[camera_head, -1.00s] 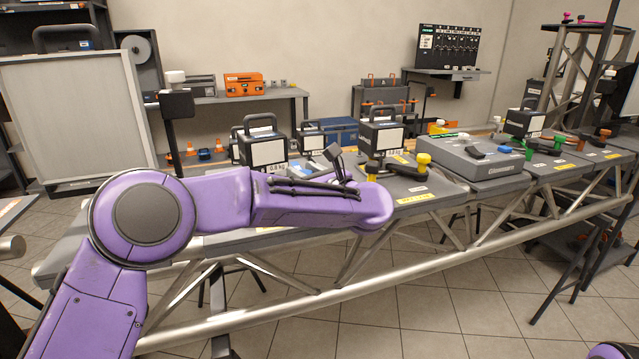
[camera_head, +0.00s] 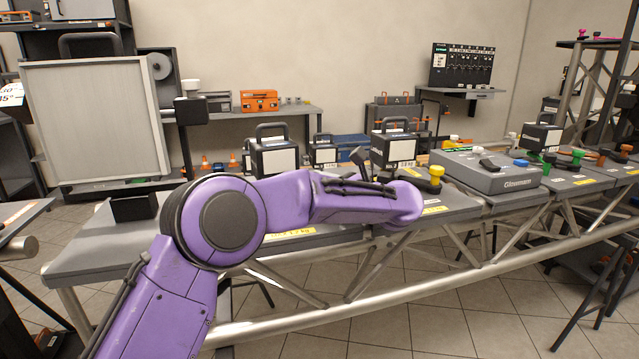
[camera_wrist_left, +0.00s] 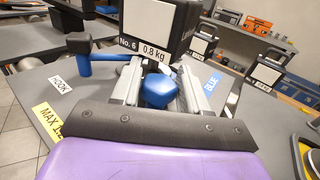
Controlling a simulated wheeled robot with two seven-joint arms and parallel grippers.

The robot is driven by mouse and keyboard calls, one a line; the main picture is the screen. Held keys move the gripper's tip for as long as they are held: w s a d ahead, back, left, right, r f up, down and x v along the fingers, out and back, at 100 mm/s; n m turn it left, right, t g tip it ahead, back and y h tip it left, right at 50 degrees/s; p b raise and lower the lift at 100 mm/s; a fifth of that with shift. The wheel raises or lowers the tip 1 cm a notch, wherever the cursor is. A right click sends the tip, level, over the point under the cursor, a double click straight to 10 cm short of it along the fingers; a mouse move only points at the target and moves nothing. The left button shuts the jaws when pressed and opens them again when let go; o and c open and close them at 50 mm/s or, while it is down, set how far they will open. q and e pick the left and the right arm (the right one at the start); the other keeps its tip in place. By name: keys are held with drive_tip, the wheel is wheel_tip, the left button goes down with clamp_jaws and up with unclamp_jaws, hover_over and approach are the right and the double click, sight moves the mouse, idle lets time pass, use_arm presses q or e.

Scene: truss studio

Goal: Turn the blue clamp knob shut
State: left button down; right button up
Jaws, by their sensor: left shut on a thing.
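The blue clamp knob (camera_wrist_left: 160,92) sits between the two grey fingers of my left gripper (camera_wrist_left: 161,88) in the left wrist view. The fingers are shut on it, one on each side. A blue-handled black clamp part (camera_wrist_left: 88,58) stands to its left, near a HOOK label. A BLUE label (camera_wrist_left: 213,82) lies to the right of the fingers. In the head view my purple left arm reaches over the grey table (camera_head: 100,250) and hides the gripper and knob. My right gripper is out of view.
A black and white block marked 0.8 kg (camera_wrist_left: 152,38) stands just beyond the fingers. A yellow knob (camera_head: 436,172) and a grey case (camera_head: 490,172) are to the right of my arm in the head view. The table's left end is mostly clear.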

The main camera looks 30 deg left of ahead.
use_arm(q)
drive_tip(key=shift+r, duration=0.15)
drive_tip(key=c, duration=0.7)
unclamp_jaws()
drive_tip(key=d, duration=0.7)
drive_tip(key=s+d, duration=0.1)
drive_tip(key=d, duration=0.2)
drive_tip(key=shift+s+d, duration=0.1)
drive_tip(key=shift+d, duration=0.15)
drive_tip(key=shift+a, duration=0.15)
